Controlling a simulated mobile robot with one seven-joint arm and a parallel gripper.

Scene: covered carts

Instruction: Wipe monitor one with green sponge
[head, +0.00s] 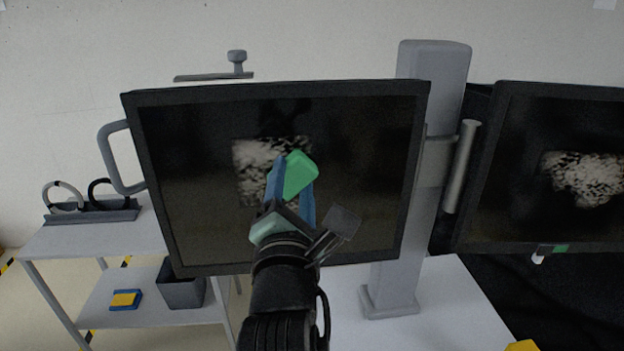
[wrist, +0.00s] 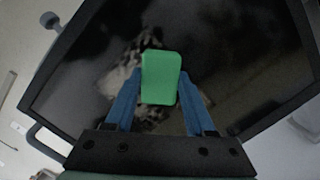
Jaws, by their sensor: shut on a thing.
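My gripper (head: 293,180) is shut on the green sponge (head: 299,173), holding it between its two blue fingers in front of the left monitor (head: 350,215). The sponge also shows in the wrist view (wrist: 160,78), upright between the fingertips. A speckled whitish patch (head: 255,160) lies on the left monitor's screen, partly behind the sponge and gripper. Whether the sponge touches the screen I cannot tell. A second monitor (head: 585,130) stands at the right with a similar speckled patch (head: 590,178). Which monitor is monitor one is not marked.
A grey column (head: 410,230) stands between the monitors on a white top (head: 450,280). At the left, a shelf cart (head: 85,238) holds a dark bin (head: 181,289) and a yellow-blue sponge (head: 125,299). A grey handle (head: 106,160) sticks out left of the left monitor.

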